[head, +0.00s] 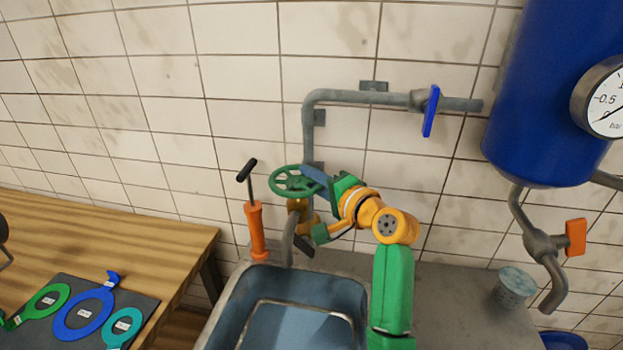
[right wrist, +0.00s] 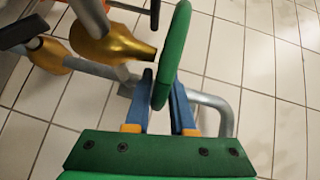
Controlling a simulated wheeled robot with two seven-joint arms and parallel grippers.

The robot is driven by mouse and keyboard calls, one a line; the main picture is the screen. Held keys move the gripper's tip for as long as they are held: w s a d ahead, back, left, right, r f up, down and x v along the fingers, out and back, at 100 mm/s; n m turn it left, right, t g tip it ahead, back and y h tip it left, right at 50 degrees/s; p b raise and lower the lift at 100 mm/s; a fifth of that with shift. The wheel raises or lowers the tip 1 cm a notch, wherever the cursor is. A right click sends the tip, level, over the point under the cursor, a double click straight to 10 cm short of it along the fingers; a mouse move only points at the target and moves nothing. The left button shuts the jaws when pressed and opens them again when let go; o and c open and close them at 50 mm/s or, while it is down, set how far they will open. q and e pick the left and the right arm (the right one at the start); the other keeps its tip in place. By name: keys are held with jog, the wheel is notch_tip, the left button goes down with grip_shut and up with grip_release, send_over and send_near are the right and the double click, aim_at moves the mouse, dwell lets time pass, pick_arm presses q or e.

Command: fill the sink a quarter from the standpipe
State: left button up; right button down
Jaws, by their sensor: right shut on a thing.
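The standpipe (head: 309,130) runs up the tiled wall behind the sink. Its green handwheel (head: 293,181) sits above a brass valve body (head: 297,204), and a grey spout (head: 288,243) curves down over the sink. My right gripper (head: 316,178) is shut on the right side of the handwheel's rim. In the right wrist view the green rim (right wrist: 175,55) lies between the blue fingers (right wrist: 172,105). The sink (head: 232,306) has a blue-grey basin with a pale outline low inside; I cannot tell whether that is a water edge. No stream shows at the spout. My left gripper is out of view.
An orange hand pump (head: 257,232) stands left of the spout. A blue lever (head: 431,111) is on the upper pipe. A blue tank (head: 545,90) with a gauge (head: 605,98) and orange-handled tap (head: 575,237) hangs right, above a cup (head: 514,287). A wooden table (head: 150,240) holds ring tools (head: 85,312).

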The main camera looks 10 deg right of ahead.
jog(key=n+g+y+b, duration=0.1)
jog(key=n+y, duration=0.1)
jog(key=w+n+g+y+b, duration=0.1)
jog(key=n+g+y, duration=0.1)
jog(key=y, duration=0.1)
jog(key=shift+a+f+g, duration=0.15)
jog(key=shift+g, duration=0.15)
jog(key=c, duration=1)
grip_release()
jog(key=shift+c, duration=0.2)
jog(key=shift+o, duration=1)
jog(key=shift+w, duration=0.1)
jog(key=shift+w+f, duration=0.1)
jog(key=shift+w, duration=0.05)
